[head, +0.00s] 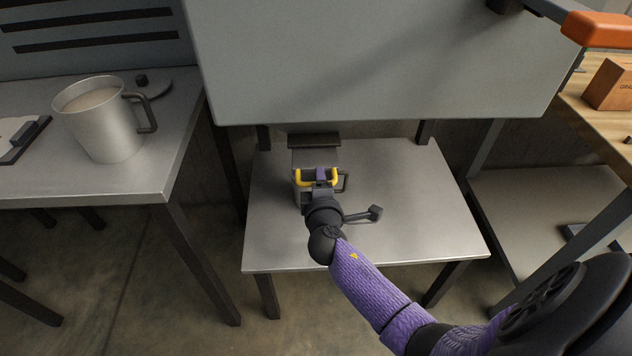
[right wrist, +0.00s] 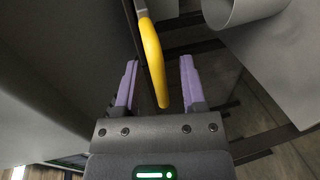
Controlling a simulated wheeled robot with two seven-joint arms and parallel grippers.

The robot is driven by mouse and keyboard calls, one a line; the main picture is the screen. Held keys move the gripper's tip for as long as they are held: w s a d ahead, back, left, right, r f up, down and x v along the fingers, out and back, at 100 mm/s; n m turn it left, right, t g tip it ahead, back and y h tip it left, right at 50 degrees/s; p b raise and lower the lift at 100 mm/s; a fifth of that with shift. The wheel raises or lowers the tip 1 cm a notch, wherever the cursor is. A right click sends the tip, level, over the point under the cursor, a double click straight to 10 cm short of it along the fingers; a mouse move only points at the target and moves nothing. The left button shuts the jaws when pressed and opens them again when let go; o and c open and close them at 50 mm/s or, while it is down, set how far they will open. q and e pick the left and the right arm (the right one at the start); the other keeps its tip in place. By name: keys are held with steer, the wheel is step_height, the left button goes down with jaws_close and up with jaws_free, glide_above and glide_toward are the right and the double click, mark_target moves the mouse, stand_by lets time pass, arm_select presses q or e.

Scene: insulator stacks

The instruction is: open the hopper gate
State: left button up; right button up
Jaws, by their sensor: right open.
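The hopper (head: 380,60) is a big grey box across the top of the head view. Below its lower edge are a dark flat plate (head: 314,140) and a yellow bar handle (head: 303,178), which I take for the gate's pull. My right gripper (head: 320,177) is at this handle, hiding its middle. In the right wrist view the yellow handle (right wrist: 152,55) passes between the two purple fingers of the open right gripper (right wrist: 159,75), with gaps visible on both sides. Whether the gate is open cannot be seen. My left gripper is not in view.
A low metal table (head: 420,215) stands below the hopper. A filled metal mug (head: 103,120) stands on the left table (head: 30,180). A wooden-topped bench (head: 590,110) is at right.

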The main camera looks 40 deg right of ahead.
steer(key=shift+x, duration=1)
jaws_close()
steer(key=shift+s+f, duration=0.1)
steer(key=shift+a, duration=0.1)
